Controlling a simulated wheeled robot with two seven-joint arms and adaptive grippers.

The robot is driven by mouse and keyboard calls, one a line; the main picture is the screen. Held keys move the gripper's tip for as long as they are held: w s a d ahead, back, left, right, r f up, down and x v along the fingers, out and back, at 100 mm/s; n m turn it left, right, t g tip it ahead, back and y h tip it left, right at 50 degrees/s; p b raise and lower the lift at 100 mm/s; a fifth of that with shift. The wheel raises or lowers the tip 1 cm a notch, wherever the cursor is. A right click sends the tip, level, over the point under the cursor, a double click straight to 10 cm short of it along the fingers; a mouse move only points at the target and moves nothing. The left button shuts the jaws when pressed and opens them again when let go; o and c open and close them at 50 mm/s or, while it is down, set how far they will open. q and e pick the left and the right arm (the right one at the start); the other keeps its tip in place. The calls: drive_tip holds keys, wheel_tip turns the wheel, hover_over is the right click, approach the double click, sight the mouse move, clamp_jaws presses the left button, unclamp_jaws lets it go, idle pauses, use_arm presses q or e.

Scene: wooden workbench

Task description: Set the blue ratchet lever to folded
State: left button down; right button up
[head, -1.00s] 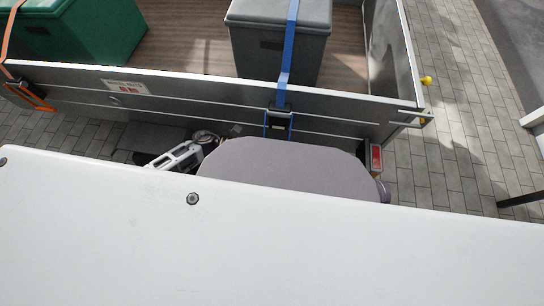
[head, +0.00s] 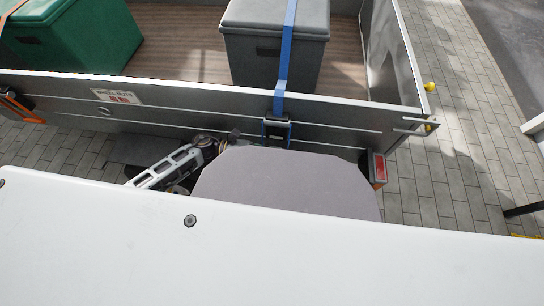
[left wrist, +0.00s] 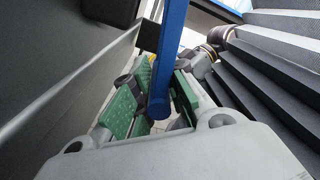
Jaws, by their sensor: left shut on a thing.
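The blue ratchet (head: 276,132) sits on the outer face of the grey trailer side panel, below the blue strap (head: 286,45). Its dark body is flanked by blue lever bars; the lower end is close to a grey rounded shape. In the left wrist view, a blue lever bar (left wrist: 170,55) runs down between the green pads of my left gripper (left wrist: 158,104), which is shut on it. I cannot tell the lever's exact angle. In the head view I cannot make out the left gripper's fingers. My right gripper is not in view.
The trailer panel (head: 190,115) runs close along the left gripper; it also shows in the left wrist view (left wrist: 50,70). A grey box (head: 262,60) and a green box (head: 75,45) stand in the trailer. An orange ratchet (head: 22,108) is at far left. Paving (head: 460,150) is clear at right.

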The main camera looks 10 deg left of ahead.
use_arm(q)
drive_tip(key=shift+w+r, duration=0.25)
drive_tip(key=shift+w, duration=0.2)
drive_tip(key=c, duration=1.4)
unclamp_jaws()
drive_tip(key=shift+s+f, duration=0.1)
drive_tip(key=shift+s, duration=0.1)
drive_tip(key=shift+s+a+f, duration=0.1)
drive_tip(key=shift+a, duration=0.05)
drive_tip(key=shift+a, duration=5.9)
